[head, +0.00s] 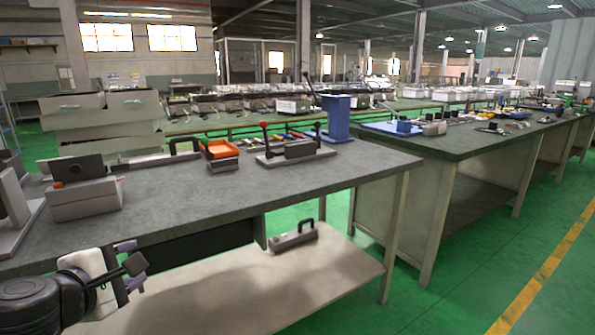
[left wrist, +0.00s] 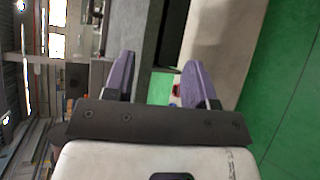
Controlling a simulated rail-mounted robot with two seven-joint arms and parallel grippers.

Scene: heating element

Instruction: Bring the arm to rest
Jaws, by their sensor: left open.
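My left gripper (head: 131,264) is at the lower left of the head view, in front of the near workbench's front edge. In the left wrist view my left gripper (left wrist: 157,76) shows its two purple fingers spread apart with nothing between them. My left arm comes in from the lower left corner. My right gripper is in neither view.
A handled block (head: 293,238) lies on the lower shelf (head: 330,275). Green floor (head: 490,260) is clear at right.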

